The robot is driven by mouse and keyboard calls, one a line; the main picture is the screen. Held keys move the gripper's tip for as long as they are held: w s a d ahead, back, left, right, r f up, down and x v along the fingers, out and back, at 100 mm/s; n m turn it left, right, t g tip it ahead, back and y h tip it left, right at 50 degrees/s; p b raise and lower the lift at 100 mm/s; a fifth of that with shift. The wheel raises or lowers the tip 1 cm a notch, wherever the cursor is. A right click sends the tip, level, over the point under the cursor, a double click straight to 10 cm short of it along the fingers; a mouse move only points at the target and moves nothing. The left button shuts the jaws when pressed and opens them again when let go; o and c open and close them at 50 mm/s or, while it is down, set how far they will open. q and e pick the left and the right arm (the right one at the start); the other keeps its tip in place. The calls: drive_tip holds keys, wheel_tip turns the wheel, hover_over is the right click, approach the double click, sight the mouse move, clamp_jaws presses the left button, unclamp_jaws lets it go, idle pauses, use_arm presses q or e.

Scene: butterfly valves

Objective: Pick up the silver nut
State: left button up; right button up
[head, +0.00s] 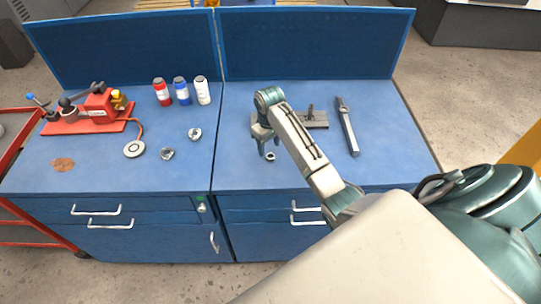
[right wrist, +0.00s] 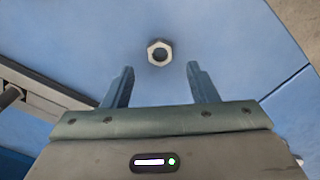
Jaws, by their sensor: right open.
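The silver nut (head: 270,156) lies flat on the right blue workbench, near its front edge. In the right wrist view the hexagonal nut (right wrist: 160,53) sits ahead of the fingertips, roughly centred between them. My right gripper (head: 267,149) is open and empty, pointing down just behind the nut in the head view. Its two blue fingers (right wrist: 160,80) are apart in the right wrist view, with the nut beyond them. I cannot tell the exact height of the fingertips above the bench. My left gripper is not in view.
A dark grey device (head: 314,119) and a long grey bar tool (head: 346,125) lie right of the gripper. On the left bench are two metal valve parts (head: 167,154), bottles (head: 181,91), a red valve assembly (head: 98,104) and a round white-rimmed disc (head: 134,149). Bench around the nut is clear.

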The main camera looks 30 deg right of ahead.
sight(270, 158)
wheel_tip(270, 158, down, 3)
drive_tip(key=shift+s+f+p, duration=0.1)
drive_tip(key=shift+s+p, duration=0.05)
drive_tip(key=shift+p, duration=0.55)
drive_tip(key=shift+f, duration=0.3)
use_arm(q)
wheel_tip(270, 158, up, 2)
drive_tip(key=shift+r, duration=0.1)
use_arm(e)
drive_tip(key=c, duration=1.1)
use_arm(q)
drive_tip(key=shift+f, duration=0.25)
use_arm(e)
drive_tip(key=shift+r, duration=0.15)
